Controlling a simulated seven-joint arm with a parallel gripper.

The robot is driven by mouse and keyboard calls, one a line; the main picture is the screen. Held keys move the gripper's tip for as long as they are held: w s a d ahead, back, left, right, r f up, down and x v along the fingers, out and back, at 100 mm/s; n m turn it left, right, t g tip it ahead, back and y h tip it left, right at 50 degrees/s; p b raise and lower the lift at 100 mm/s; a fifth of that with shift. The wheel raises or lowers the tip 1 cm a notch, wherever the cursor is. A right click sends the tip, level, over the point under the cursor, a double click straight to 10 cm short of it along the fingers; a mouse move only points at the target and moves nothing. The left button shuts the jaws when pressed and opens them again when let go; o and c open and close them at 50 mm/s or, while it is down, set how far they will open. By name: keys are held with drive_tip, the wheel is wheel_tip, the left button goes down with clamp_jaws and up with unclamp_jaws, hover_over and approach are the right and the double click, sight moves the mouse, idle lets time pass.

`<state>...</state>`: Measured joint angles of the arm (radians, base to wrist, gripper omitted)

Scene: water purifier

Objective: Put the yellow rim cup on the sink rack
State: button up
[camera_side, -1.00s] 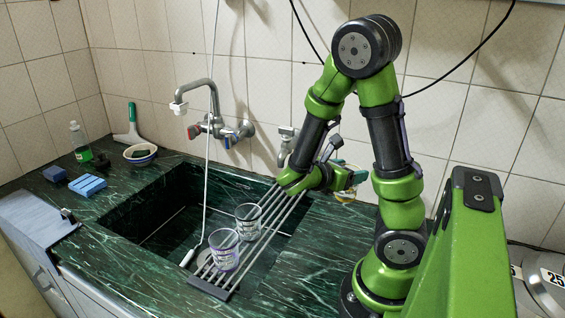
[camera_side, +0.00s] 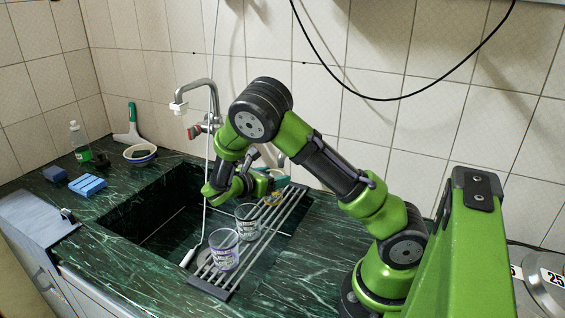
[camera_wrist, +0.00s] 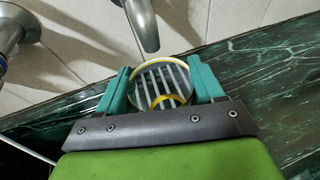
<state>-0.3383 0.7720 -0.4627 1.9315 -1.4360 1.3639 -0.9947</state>
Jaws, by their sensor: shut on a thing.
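The yellow rim cup is a clear cup, seen in the wrist view (camera_wrist: 163,68) between the teal fingers of my gripper (camera_wrist: 163,72), which is shut on it. The rack's bars show through the cup. In the side view the cup (camera_side: 272,198) is mostly hidden by my gripper (camera_side: 279,172), near the rack's far end. I cannot tell whether it touches the bars. The sink rack (camera_side: 283,213) is a set of metal bars across the right part of the sink. Two other clear cups stand on it: a purple-rimmed one (camera_side: 224,252) at the front and a grey one (camera_side: 247,225) behind it.
The sink basin (camera_side: 165,220) is open left of the rack. A faucet (camera_side: 200,95) stands on the wall behind, and a thin white hose (camera_side: 207,165) hangs over the basin. Blue sponges (camera_side: 87,186), a bowl (camera_side: 140,154) and a bottle (camera_side: 80,142) are at the left.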

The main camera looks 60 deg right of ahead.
sight(280, 162)
drive_tip(key=shift+w+d+f+n+t, duration=0.6)
drive_tip(key=shift+f+t, duration=0.05)
drive_tip(key=shift+t, duration=0.05)
drive_tip(key=shift+s+d+r+n+t, duration=0.15)
drive_tip(key=shift+s+d+r+t, duration=0.05)
drive_tip(key=shift+s+d, duration=0.3)
drive_tip(key=shift+s+d+r+n+t, duration=0.2)
drive_tip(key=shift+s+d, duration=0.15)
drive_tip(key=shift+d, duration=0.2)
drive_tip(key=shift+s+d+r+t, duration=0.1)
drive_tip(key=shift+d+r+t, duration=0.15)
drive_tip(key=shift+r, duration=0.25)
drive_tip(key=shift+d+r+t, duration=0.15)
drive_tip(key=shift+d+r, duration=0.05)
drive_tip(key=shift+r, duration=0.3)
drive_tip(key=shift+r+n, duration=0.35)
drive_tip(key=shift+r, duration=0.2)
drive_tip(key=shift+f, duration=2.4)
drive_tip(key=o, duration=1.1)
drive_tip(key=shift+f, duration=0.15)
